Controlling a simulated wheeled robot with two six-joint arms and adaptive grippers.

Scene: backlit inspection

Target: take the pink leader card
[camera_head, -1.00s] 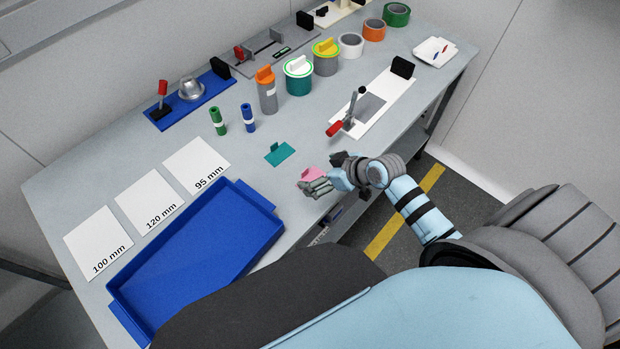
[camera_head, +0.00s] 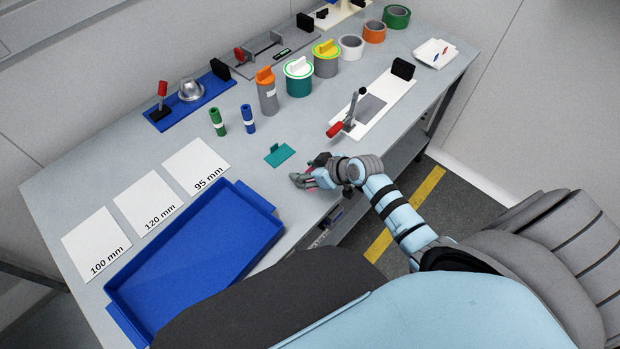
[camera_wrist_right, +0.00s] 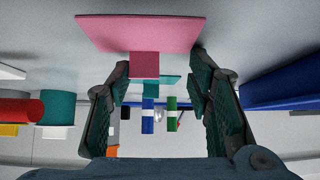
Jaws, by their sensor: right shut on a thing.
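The pink leader card is a flat pink plate with a small raised tab. In the head view only a sliver of it (camera_head: 309,169) shows behind my right gripper (camera_head: 303,180), near the table's front edge. In the right wrist view the card (camera_wrist_right: 140,33) spans the top, and its tab reaches down between the fingers (camera_wrist_right: 160,68). My right gripper is shut on the pink card; the exact contact is hard to see. My left gripper is out of view.
A teal card (camera_head: 279,154) lies just behind my right gripper. A blue tray (camera_head: 190,262) fills the front left beside white labelled sheets (camera_head: 147,201). Green and blue cylinders (camera_head: 248,119) stand behind. A white plate with a red-handled lever (camera_head: 375,104) is at the right.

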